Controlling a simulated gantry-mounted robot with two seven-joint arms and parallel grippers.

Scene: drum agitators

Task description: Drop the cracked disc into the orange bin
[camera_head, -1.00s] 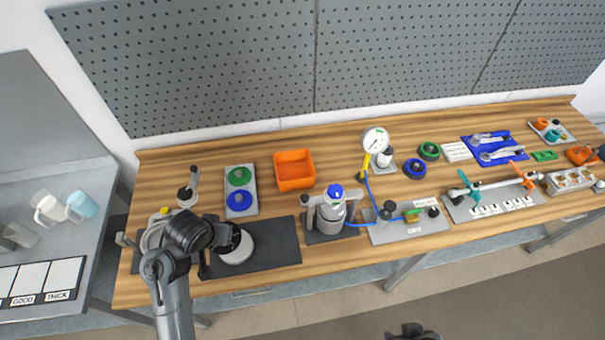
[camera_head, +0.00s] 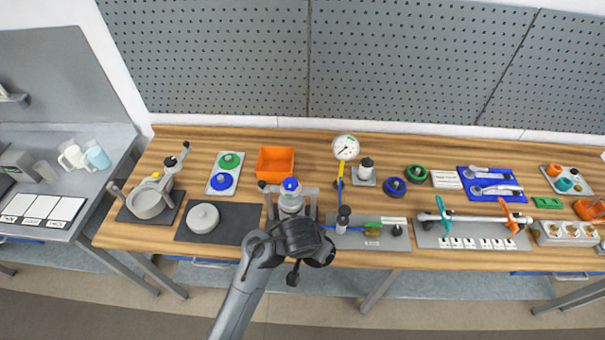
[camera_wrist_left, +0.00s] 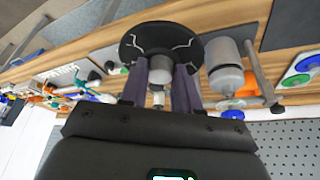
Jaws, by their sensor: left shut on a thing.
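The cracked disc (camera_wrist_left: 135,42) is black with white crack lines and shows in the left wrist view. My left gripper (camera_wrist_left: 161,76) is shut on the grey stem at the disc's middle. In the head view my left gripper (camera_head: 306,246) hangs in front of the grey vessel with the blue cap (camera_head: 291,190), near the table's front edge. The disc is hard to make out there against the dark gripper. The orange bin (camera_head: 276,178) stands behind that vessel, slightly to the left, and looks empty. My right gripper is not in view.
The clamped vessel (camera_head: 291,204) stands between my left gripper and the bin. A tray with green and blue discs (camera_head: 213,187) lies left of the bin. A pressure gauge (camera_head: 346,148) stands to its right. A round grey lid (camera_head: 202,218) lies on a dark mat (camera_head: 238,222).

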